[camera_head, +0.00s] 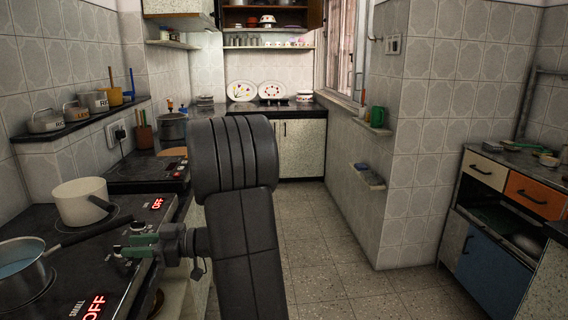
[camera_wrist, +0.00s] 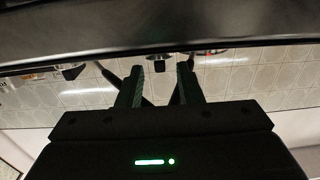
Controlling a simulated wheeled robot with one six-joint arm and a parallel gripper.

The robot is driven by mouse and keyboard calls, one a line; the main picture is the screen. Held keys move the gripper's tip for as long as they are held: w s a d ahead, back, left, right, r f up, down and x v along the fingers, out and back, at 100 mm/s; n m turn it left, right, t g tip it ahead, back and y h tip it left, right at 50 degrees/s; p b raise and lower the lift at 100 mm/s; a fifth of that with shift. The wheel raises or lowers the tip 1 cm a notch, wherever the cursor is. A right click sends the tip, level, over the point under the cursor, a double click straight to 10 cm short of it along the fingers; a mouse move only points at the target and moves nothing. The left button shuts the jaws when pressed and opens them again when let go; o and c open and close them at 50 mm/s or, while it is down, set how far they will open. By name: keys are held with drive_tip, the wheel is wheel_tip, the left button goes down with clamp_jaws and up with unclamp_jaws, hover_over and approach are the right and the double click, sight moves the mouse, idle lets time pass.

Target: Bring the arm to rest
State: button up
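My dark grey arm stands upright in the middle of the head view and bends left at its lower part. My gripper (camera_head: 122,250) is low over the left stove top, pointing left, close to the end of a saucepan's dark handle. I cannot tell whether they touch. In the wrist view the two fingers of my gripper (camera_wrist: 158,84) stand apart with nothing held between them. That view looks upside down, with a dark edge across the top.
A white pot (camera_head: 83,203) and a saucepan (camera_head: 22,268) sit on the stove (camera_head: 125,207) beside my gripper. A wall corner (camera_head: 405,150) and an open-fronted cabinet (camera_head: 495,255) stand to the right. The tiled floor (camera_head: 325,255) between is clear.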

sight(121, 246)
drive_tip(key=shift+s+a, duration=0.15)
drive_tip(key=shift+a, duration=0.85)
drive_tip(key=shift+s+a, duration=0.1)
drive_tip(key=shift+a, duration=0.85)
drive_tip(key=shift+d, duration=0.1)
drive_tip(key=w+d+p, duration=0.1)
drive_tip(key=w+d, duration=0.1)
drive_tip(key=d, duration=1.2)
drive_tip(key=a, duration=0.4)
drive_tip(key=s+a+b, duration=0.1)
drive_tip(key=a, duration=0.4)
drive_tip(key=s+a, duration=0.1)
drive_tip(key=a, duration=0.4)
drive_tip(key=shift+a+f+t+b, duration=0.2)
drive_tip(key=shift+f+t+b, duration=0.1)
drive_tip(key=shift+b, duration=0.35)
drive_tip(key=shift+s+d+r+m+t+b, duration=0.1)
drive_tip(key=shift+m+t+b, duration=0.65)
drive_tip(key=shift+t, duration=0.25)
drive_tip(key=m+t+h+b, duration=0.1)
drive_tip(key=m+t+b, duration=0.3)
drive_tip(key=t, duration=0.2)
drive_tip(key=shift+r+b, duration=0.1)
drive_tip(key=shift+b, duration=0.25)
drive_tip(key=shift+m+t+b, duration=0.3)
drive_tip(key=shift+m+t, duration=0.05)
drive_tip(key=shift+t, duration=0.15)
drive_tip(key=shift+r+m+t+h, duration=0.15)
drive_tip(key=shift+m+t+h, duration=0.55)
drive_tip(key=shift+t, duration=0.2)
